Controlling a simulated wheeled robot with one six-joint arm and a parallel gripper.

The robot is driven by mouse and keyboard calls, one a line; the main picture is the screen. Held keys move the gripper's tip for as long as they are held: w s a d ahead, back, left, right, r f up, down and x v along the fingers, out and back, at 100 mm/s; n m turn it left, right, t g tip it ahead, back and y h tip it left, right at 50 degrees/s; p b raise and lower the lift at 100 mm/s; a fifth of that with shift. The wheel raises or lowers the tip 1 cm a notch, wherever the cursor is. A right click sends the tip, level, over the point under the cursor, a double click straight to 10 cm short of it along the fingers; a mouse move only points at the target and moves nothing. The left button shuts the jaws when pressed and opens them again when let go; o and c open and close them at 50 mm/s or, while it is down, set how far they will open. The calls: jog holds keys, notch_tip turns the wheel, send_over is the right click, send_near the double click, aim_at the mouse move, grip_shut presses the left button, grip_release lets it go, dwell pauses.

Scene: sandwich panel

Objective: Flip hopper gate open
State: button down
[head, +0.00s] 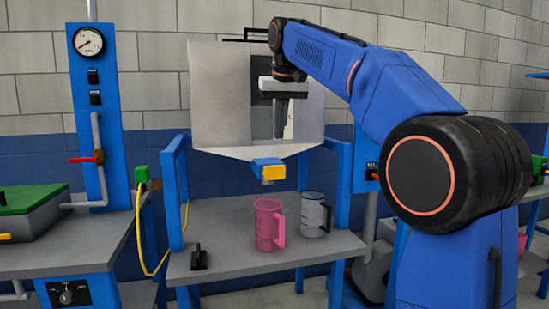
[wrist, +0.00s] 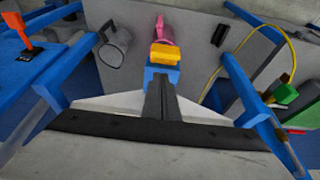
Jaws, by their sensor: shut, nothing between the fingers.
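The grey hopper (head: 220,95) hangs in a blue frame, with a funnel-shaped bottom. A blue and yellow block (head: 268,170), which looks like the gate part, sits at its lower outlet. In the wrist view the block's yellow part (wrist: 165,54) shows beyond my fingers. My gripper (head: 280,136) is shut and empty, pointing down in front of the hopper and above the block in the head view. In the wrist view my dark fingers (wrist: 158,78) overlap the block's blue part; I cannot tell whether they touch it. Whether the gate is open is unclear.
A pink jug (head: 270,224) and a clear jug (head: 314,215) stand on the grey table (head: 225,225) below. A small black device (head: 199,258) lies at the left. Blue frame posts flank the hopper. A yellow cable (head: 149,240) hangs by the left post.

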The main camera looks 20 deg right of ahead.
aim_at(273, 171)
jog(key=shift+f, duration=0.1)
dwell(0.3)
jog(key=x, duration=0.9)
jog(key=shift+w+f, duration=0.2)
jog(key=shift+f, duration=0.15)
jog(key=shift+s, duration=0.1)
jog(key=s, duration=0.4)
jog(key=shift+s+f, duration=0.1)
jog(key=shift+s, duration=0.3)
jog(key=shift+s, duration=0.1)
